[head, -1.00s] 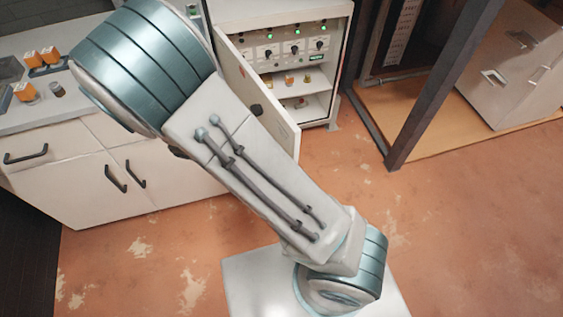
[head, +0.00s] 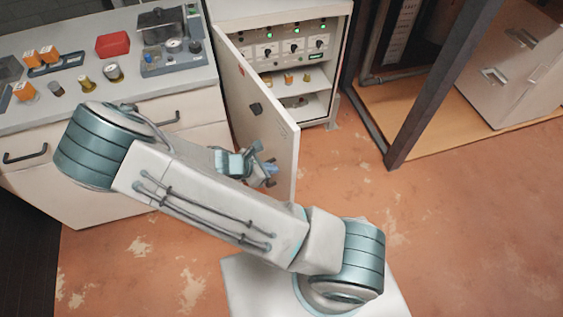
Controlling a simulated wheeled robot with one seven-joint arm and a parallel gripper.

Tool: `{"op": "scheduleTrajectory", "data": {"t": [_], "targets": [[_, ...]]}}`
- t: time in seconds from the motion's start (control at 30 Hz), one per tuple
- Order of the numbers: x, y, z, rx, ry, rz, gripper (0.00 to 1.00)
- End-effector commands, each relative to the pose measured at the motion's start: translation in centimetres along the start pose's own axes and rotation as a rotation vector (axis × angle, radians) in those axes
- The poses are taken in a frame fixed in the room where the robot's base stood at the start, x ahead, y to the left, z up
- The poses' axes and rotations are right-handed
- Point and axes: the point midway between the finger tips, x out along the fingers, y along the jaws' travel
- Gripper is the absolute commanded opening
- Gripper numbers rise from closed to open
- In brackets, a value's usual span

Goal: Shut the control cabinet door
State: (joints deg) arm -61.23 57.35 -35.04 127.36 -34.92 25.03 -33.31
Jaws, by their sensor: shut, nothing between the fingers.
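The control cabinet (head: 345,70) stands at the back centre in the head view. Its white door (head: 262,118) is hinged on the left and stands wide open toward me, with a dark handle on its face. Inside show a panel with green lights and dials and shelves with small items. My gripper (head: 268,172) is shut and empty, near the lower part of the door, in front of its outer face. I cannot tell whether it touches the door. My arm partly hides the gripper.
A white counter (head: 120,85) with drawers stands left of the door, holding orange parts, a red box (head: 113,44) and a grey device (head: 168,45). A dark metal frame post (head: 440,85) stands right of the cabinet. The floor (head: 450,230) at right is clear.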

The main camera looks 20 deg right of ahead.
Motion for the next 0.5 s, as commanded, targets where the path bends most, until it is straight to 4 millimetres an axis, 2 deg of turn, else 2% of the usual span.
{"op": "scheduleTrajectory", "data": {"t": [0.03, 0.2, 0.5], "targets": [[0.7, -0.1, 0.9, 0.003, -0.004, -0.004, 0.00], [2.2, 0.0, 2.2, 0.000, -0.002, -0.002, 0.00], [2.8, 0.0, 2.8, 0.001, 0.000, 0.000, 0.00]]}}
